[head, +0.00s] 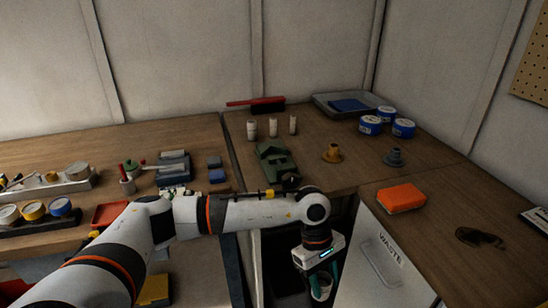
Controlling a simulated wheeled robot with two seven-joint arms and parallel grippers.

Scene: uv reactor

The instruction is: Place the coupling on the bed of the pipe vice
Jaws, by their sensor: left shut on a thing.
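The green pipe vice (272,158) stands on the wooden bench in the middle of the head view; my left arm passes in front of its near side. My left gripper (321,283) points down below the bench top, in front of the bench. It is shut on a pale round piece, which looks like the coupling (322,290); the fingers partly hide it. The coupling is apart from the vice, lower and to its right in the picture. My right gripper is not in view.
An orange block (401,198) lies on the right bench above the waste cabinet (382,262). Bare wood separates the vice and brass fitting.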

